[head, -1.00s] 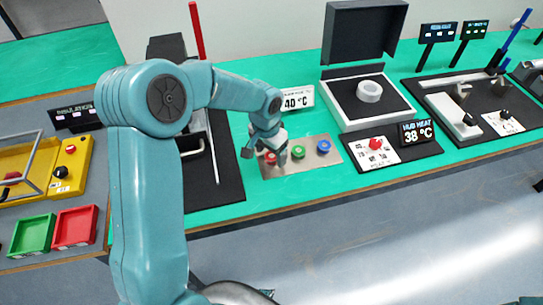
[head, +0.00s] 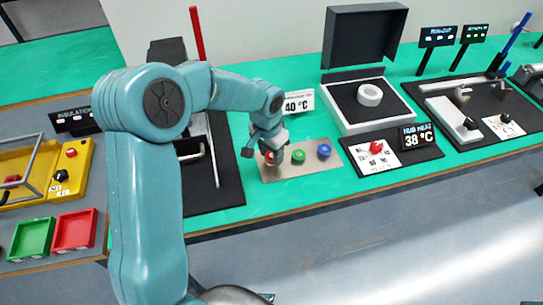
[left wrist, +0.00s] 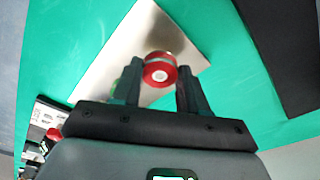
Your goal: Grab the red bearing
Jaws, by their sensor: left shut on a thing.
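The red bearing (left wrist: 160,70) shows between the two fingers of my left gripper (left wrist: 157,82) in the left wrist view. In the head view the left gripper (head: 267,155) is at the left end of a metal plate (head: 318,164), and the red bearing (head: 270,158) is mostly hidden by it. The gripper is shut on the red bearing, which is at or just over the plate. I cannot tell whether it touches the plate. A green bearing (head: 299,156) and a blue bearing (head: 324,151) sit on the plate to the right. My right gripper is not in view.
A heater box with an open lid (head: 362,34) holds a pale ring (head: 369,95). A panel with a red knob (head: 376,147) stands in front of it. Red (head: 74,231) and green (head: 32,236) trays lie at the lower left. A dark press base with a red lever (head: 197,33) stands left of the plate.

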